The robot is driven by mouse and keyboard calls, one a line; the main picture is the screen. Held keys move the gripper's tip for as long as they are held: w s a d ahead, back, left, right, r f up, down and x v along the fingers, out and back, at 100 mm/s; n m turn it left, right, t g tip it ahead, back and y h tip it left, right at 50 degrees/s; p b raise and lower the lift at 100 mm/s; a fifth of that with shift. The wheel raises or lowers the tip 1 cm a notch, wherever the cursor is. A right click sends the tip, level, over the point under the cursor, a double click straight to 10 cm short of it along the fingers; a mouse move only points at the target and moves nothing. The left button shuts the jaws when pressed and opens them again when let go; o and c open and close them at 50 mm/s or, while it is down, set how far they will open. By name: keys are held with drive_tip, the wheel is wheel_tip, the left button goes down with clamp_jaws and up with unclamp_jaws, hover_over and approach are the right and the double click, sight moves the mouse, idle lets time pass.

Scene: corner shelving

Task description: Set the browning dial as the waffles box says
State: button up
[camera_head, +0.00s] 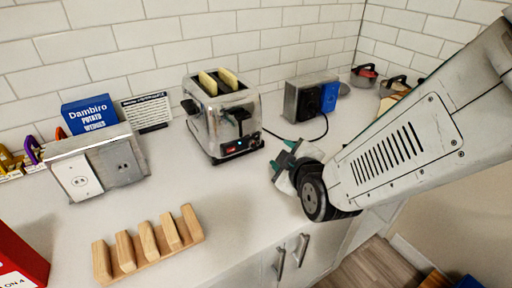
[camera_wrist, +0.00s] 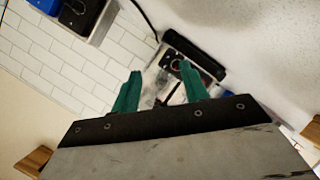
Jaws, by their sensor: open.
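A chrome toaster (camera_head: 208,128) stands on the counter against the tiled wall, with two pale slices in its slots. Its front panel has a black lever and a small lit strip with red and blue marks; the dial is too small to make out. The toaster also shows, tilted, in the wrist view (camera_wrist: 174,88). A red box (camera_head: 18,262) is cut off at the lower left; its label ends in "ON 4", and no product name shows. My gripper (camera_head: 290,160) is to the right of the toaster, apart from it. Its teal fingers (camera_wrist: 160,72) are open and empty.
A blue potato wedges box (camera_head: 88,115), a dark text card (camera_head: 147,112) and a socket box (camera_head: 98,165) stand left of the toaster. A grey box with black and blue faces (camera_head: 311,97) stands right. A wooden rack (camera_head: 150,246) lies in front. Counter between is clear.

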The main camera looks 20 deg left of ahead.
drive_tip(key=n+y, duration=0.1)
drive_tip(key=n, duration=0.1)
approach(253, 145)
drive_tip(key=shift+w+a+f+t, duration=0.1)
drive_tip(key=shift+a+f+t, duration=0.1)
drive_tip(key=shift+f+t, duration=0.25)
drive_tip(key=x, duration=0.7)
drive_tip(key=shift+w+a, duration=0.2)
drive_tip(key=shift+a, duration=0.05)
clamp_jaws()
